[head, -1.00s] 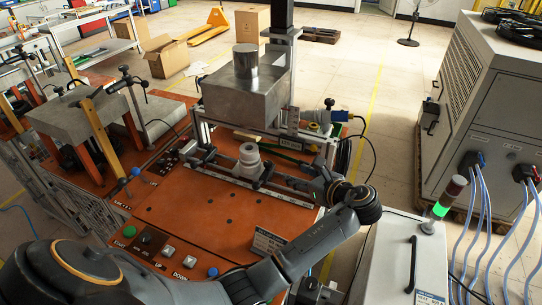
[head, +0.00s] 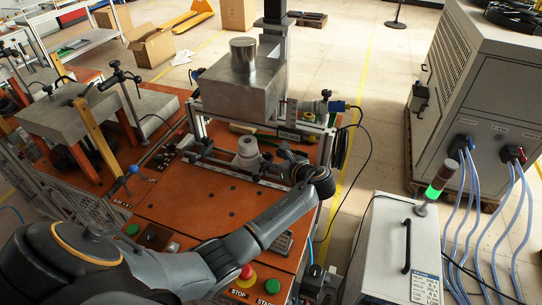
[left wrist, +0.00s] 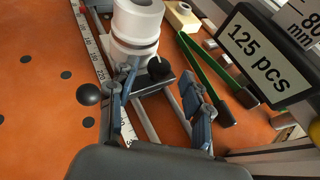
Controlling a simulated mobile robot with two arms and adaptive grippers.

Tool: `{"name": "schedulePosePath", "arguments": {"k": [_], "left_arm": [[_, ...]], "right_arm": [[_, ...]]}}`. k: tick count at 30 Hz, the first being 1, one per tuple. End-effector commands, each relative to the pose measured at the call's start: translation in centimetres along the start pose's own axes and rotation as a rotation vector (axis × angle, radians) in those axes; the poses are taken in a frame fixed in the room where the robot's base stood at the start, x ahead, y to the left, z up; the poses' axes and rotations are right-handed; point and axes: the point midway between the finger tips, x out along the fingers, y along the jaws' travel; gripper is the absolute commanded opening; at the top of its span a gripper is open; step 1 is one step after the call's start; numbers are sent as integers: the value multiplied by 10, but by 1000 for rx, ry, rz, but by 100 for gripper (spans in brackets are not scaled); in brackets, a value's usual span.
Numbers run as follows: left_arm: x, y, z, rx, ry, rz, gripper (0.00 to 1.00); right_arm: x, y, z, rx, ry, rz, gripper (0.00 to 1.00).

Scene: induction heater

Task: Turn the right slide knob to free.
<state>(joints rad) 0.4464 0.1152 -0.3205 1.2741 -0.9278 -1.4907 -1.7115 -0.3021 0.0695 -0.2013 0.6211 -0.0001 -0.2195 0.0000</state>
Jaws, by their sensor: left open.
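My left gripper (head: 286,153) is over the right part of the slide rail, right of the white cylindrical piece (head: 247,147). In the left wrist view the gripper (left wrist: 163,82) is open, its two blue-grey fingers spread. A small black ball knob (left wrist: 159,67) shows between the fingertips, close to the white piece (left wrist: 136,25); I see no clear contact. Another black ball knob (left wrist: 88,94) sits left of the left finger. I cannot tell for sure which is the right slide knob, nor its setting. My right gripper is not in view.
A ruler strip (left wrist: 90,44) runs along the rail. A metal block (head: 240,95) stands behind the rail. The orange tabletop (head: 190,200) in front is mostly clear.

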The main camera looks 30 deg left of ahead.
Motion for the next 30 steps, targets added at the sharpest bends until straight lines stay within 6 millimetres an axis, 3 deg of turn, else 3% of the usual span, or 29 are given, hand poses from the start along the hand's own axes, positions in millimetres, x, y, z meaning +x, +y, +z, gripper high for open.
{"name": "schedulePosePath", "arguments": {"k": [4,13,14,21,30], "left_arm": [[12,0,0,1,0,1,50],[14,0,0,0,0,1,50],[14,0,0,0,0,1,48],[14,0,0,0,0,1,0],[15,-4,0,-39,1,92,0]], "right_arm": [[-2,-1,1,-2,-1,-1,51],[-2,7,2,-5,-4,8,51],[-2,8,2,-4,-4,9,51],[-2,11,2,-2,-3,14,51],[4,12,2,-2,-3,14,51]]}}
